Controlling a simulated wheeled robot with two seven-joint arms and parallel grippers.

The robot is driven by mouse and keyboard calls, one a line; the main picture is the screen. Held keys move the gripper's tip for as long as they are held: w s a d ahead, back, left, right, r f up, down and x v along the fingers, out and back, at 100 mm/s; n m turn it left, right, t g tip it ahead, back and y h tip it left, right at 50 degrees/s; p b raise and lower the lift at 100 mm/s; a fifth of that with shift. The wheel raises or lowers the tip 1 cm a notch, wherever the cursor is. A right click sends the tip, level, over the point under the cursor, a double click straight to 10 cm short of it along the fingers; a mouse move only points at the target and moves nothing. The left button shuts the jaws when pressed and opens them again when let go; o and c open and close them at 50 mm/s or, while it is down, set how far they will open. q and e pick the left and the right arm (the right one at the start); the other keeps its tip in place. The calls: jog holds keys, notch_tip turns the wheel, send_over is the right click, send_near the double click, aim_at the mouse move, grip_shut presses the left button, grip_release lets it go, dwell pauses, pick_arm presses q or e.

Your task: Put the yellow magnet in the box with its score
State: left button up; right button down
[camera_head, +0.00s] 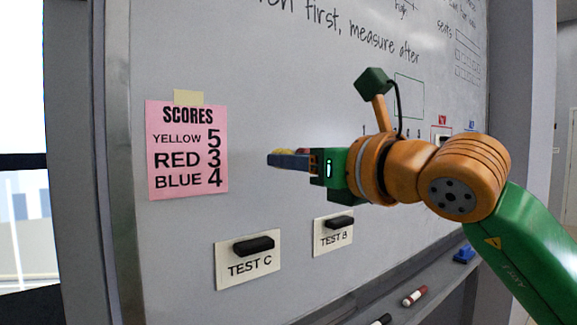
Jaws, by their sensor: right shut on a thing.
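My right gripper (274,158) reaches in from the right, in front of the whiteboard. A pink score sheet (187,148) on the board reads yellow 5, red 3, blue 4. A row of small numbers shows above my right wrist; the boxes for them are mostly hidden behind my arm. My left gripper is not in view.
Two cards, TEST C (248,269) and TEST B (333,240), hang under black magnets below the gripper.

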jog(key=b+v, duration=0.1)
jog(key=v, duration=0.1)
jog(key=shift+s+d, duration=0.2)
jog(key=shift+s, duration=0.05)
dwell(0.3)
